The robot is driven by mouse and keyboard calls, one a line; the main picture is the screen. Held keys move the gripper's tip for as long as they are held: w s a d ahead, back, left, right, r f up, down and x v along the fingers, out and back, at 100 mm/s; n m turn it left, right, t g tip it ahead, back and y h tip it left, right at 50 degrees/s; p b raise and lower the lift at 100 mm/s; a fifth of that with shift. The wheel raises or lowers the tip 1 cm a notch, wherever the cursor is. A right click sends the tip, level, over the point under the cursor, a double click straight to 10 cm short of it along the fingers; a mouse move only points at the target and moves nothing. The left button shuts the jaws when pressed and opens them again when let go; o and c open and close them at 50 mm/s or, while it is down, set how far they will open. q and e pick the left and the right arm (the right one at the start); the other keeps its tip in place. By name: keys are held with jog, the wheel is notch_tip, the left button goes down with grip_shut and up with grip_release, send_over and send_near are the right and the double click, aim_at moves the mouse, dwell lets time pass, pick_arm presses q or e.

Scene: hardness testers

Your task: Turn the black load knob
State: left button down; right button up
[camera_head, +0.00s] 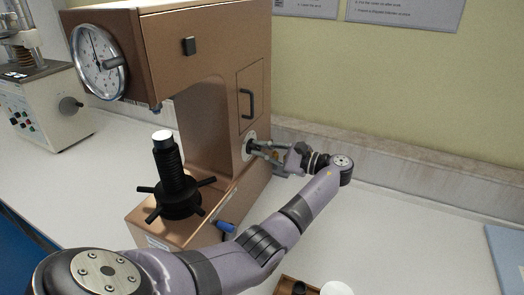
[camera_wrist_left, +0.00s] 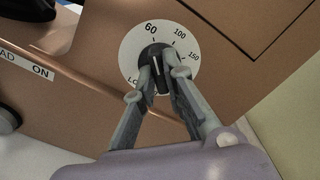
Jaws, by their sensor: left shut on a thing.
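The black load knob (camera_wrist_left: 154,57) sits at the centre of a round white dial plate (camera_wrist_left: 130,48) on the tester's brown side. The dial reads 60, 100 and 150, with lettering at lower left partly hidden by a finger. A pale line on the knob points roughly up, near 60. My left gripper (camera_wrist_left: 160,72) is shut on the knob, one finger on each side. In the head view, my left gripper (camera_head: 262,149) reaches the side of the brown hardness tester (camera_head: 222,90), and its fingers mostly cover the knob. My right gripper is not in view.
The tester carries a round gauge (camera_head: 98,62), a side handle (camera_head: 247,104), a black spoked screw (camera_head: 176,192) and a blue-tipped lever (camera_head: 224,226). Another tester (camera_head: 50,110) stands at left. A small wooden tray (camera_head: 282,287) lies at the front. The white bench at right is mostly clear.

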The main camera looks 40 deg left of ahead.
pick_arm(q)
jog(key=c, duration=1.7)
grip_release()
jog(key=shift+o, duration=0.2)
jog(key=v, duration=1.2)
jog(key=shift+r, duration=0.15)
